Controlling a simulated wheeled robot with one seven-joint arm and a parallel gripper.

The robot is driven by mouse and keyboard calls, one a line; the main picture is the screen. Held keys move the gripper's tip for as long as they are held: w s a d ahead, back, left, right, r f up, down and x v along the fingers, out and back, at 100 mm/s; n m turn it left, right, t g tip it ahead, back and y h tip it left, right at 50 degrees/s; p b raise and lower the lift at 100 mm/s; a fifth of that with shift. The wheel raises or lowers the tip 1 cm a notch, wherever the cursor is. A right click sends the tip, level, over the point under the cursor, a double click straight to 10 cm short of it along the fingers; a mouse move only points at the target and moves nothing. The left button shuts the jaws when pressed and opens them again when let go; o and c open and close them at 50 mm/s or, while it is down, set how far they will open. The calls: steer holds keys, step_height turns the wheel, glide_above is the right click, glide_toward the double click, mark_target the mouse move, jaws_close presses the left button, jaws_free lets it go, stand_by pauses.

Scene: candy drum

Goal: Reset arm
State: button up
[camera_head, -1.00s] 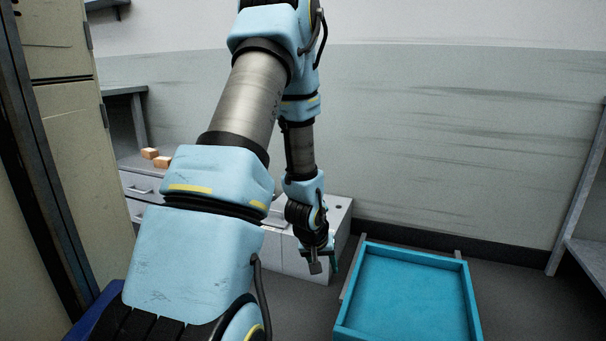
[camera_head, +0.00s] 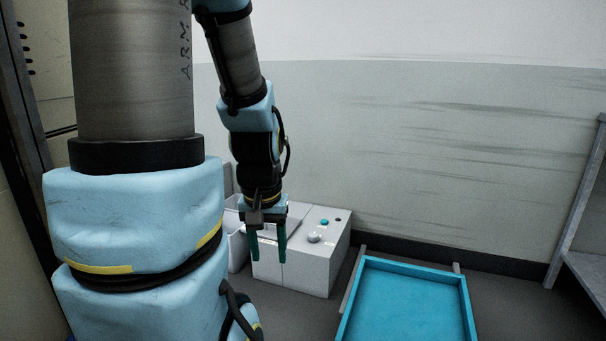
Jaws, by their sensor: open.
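My gripper (camera_head: 267,250) hangs pointing down at the end of my arm, left of the picture's middle. Its two dark green fingers are apart, with nothing seen between them. In the picture it is in front of a white box-shaped machine (camera_head: 318,262); I cannot tell how far it is from it. My arm's large light-blue and grey links fill the left side and hide what is behind them.
The white machine has a teal button and a grey knob on top. A blue tray (camera_head: 372,264) is to its right, empty where it shows. A grey shelf (camera_head: 585,262) stands at the right edge. Dark floor shows between tray and shelf.

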step_height(320, 180, up, 26)
steer(key=p, duration=2.4)
steer(key=shift+r+p, duration=0.2)
steer(key=shift+p, duration=0.2)
